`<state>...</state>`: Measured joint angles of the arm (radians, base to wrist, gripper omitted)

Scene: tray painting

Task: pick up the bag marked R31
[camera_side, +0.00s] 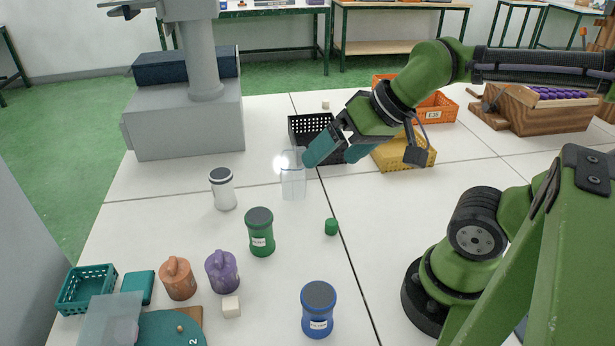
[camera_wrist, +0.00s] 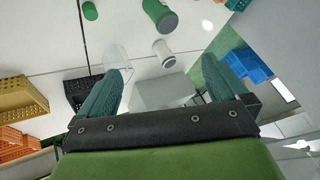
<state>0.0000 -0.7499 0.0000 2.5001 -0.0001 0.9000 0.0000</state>
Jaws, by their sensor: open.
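I can make out no bag with a readable R31 mark in either view. A clear, see-through item (camera_side: 293,181) stands on the white table just left of and below my gripper (camera_side: 332,153); I cannot tell whether it is a bag or a cup. It also shows in the wrist view (camera_wrist: 117,57), by the left finger. Another translucent, flat-looking item (camera_side: 108,318) lies at the front left, partly over a teal round board (camera_side: 168,331); no mark on it is legible. My gripper is open above the table, its teal fingers apart, with nothing seen between them (camera_wrist: 160,75).
A black basket (camera_side: 303,124) and a yellow basket (camera_side: 415,154) stand behind and beside my gripper. A white jar (camera_side: 222,190), a green jar (camera_side: 260,235) and a blue jar (camera_side: 318,312) stand in front. A grey block-shaped base (camera_side: 187,125) is at the back left.

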